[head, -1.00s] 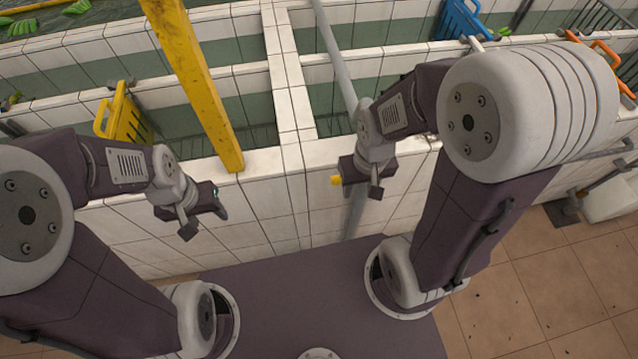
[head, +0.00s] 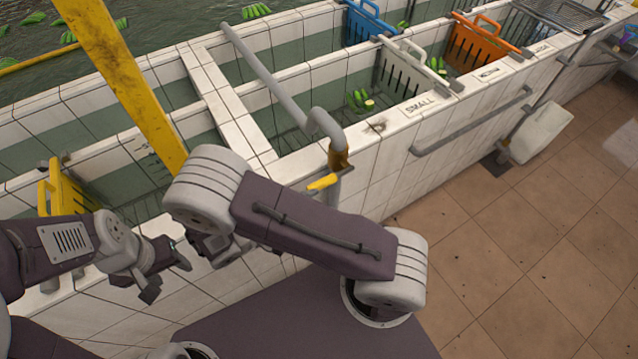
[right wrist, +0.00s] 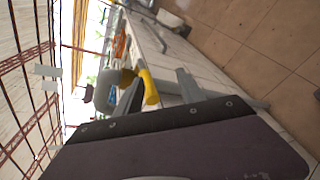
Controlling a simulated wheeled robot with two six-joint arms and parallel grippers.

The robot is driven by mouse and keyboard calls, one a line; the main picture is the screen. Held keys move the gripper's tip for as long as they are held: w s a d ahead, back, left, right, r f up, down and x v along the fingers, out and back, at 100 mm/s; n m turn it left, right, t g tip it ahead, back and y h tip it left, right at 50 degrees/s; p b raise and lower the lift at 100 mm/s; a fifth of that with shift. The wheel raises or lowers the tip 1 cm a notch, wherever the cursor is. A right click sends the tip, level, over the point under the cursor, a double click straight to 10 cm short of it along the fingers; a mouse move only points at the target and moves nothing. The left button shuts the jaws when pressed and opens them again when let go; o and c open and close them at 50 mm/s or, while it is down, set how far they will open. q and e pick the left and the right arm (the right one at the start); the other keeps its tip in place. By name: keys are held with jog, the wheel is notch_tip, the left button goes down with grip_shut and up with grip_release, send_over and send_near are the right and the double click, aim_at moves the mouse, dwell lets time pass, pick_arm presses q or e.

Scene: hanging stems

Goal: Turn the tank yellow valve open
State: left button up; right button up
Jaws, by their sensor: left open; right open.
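The yellow valve handle (head: 322,182) sticks out to the left from a brass-coloured fitting (head: 338,158) on the grey tank pipe (head: 265,75). In the right wrist view the yellow handle (right wrist: 150,88) shows between the two fingers of my right gripper (right wrist: 158,82), which is open; I cannot tell whether either finger touches it. In the head view my right arm's links hide most of that gripper. My left gripper (head: 167,274) is open and empty at the lower left, in front of the tiled wall and away from the valve.
A yellow post (head: 120,85) rises at the left beside a yellow crate (head: 68,190). Blue (head: 368,22), white (head: 405,68) and orange (head: 480,42) crates stand along the tiled tanks. A rail (head: 470,122) runs along the outer wall. The tiled floor (head: 520,210) at the right is open.

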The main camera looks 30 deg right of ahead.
aim_at(318, 184)
jog(key=w+d+t+p, duration=0.1)
jog(key=w+d, duration=0.1)
jog(key=w+d+f+n+t+h+p, duration=0.1)
jog(key=w+d+t+p, duration=0.1)
jog(key=w+d, duration=0.1)
jog(key=shift+w+f+n, duration=0.1)
jog(key=shift+f+n, duration=0.1)
jog(key=shift+n, duration=0.1)
jog(key=shift+w+d+f, duration=0.2)
jog(key=shift+d, duration=0.2)
grip_shut()
dwell(1.1)
